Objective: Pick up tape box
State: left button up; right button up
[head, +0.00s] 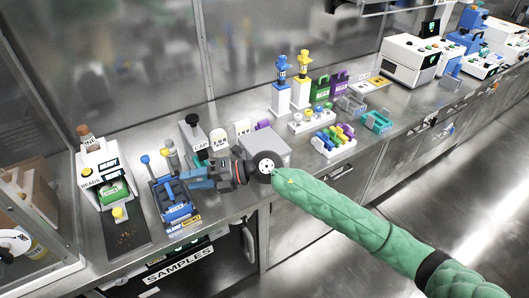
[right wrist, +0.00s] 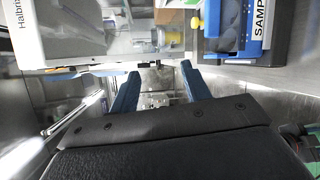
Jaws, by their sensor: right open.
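No label in view can be read for certain as tape, so I cannot tell which item is the tape box. A green box (head: 320,90) and a purple box (head: 339,84), each with a small white label, stand side by side toward the back of the bench, well to the right of my gripper. My right gripper (head: 188,178) is beside the blue rack (head: 174,212) at the bench's left part. In the right wrist view its two blue fingers (right wrist: 160,82) are apart with nothing held between them. My left gripper is out of view.
A grey box (head: 268,143) stands behind my right wrist. A white device with a green part (head: 101,172) is at left. Colourful racks (head: 333,140) and blue and yellow bottles (head: 302,66) stand right of the middle. The steel bench's (head: 232,205) front edge runs below.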

jog(key=w+d+f+n+h+p, duration=0.1)
jog(key=w+d+f+n+h, duration=0.2)
jog(key=w+d+f+h, duration=0.5)
jog(key=w+d+t+h, duration=0.1)
jog(key=w+d+h, duration=0.1)
jog(key=w+d, duration=0.1)
jog(key=w+d+t+h+p, duration=0.1)
jog(key=w+d+h, duration=0.1)
jog(key=d, duration=0.4)
jog(key=w+d+m+t+h, duration=0.1)
jog(key=w+d+h, duration=0.2)
jog(key=d+h, duration=0.1)
jog(key=shift+w+d, duration=0.35)
jog(key=shift+d, duration=0.05)
jog(key=shift+f+p, duration=0.65)
jog(key=shift+f, duration=0.55)
jog(key=f+p, duration=0.3)
jog(key=f, duration=0.1)
jog(key=shift+w+f, duration=0.15)
jog(key=shift+w, duration=0.05)
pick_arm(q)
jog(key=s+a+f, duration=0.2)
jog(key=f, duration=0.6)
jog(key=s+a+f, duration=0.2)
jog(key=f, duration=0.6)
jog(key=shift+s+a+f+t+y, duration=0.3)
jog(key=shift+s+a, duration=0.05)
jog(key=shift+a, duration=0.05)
pick_arm(e)
jog(key=shift+f, duration=0.45)
